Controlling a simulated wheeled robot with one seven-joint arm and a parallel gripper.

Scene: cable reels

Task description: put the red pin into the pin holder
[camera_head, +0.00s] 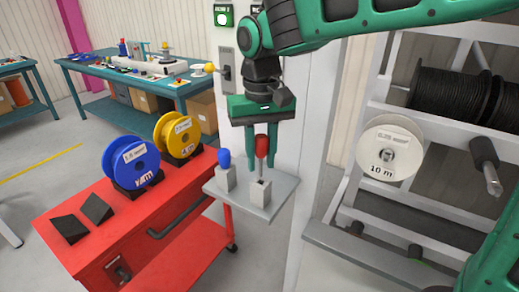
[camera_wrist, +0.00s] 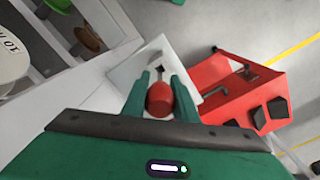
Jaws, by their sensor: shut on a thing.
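The red pin (camera_head: 262,146) is upright between the fingers of my gripper (camera_head: 261,162), which is shut on its red head. In the wrist view the red pin (camera_wrist: 160,98) shows head-on between the two green fingertips (camera_wrist: 160,84).
The grey shelf (camera_head: 275,205) is fixed by a white post. A red cart (camera_head: 130,225) with a blue reel (camera_head: 131,163) and a yellow reel (camera_head: 178,136) stands left. A rack with a white reel (camera_head: 388,150) and black reels is right.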

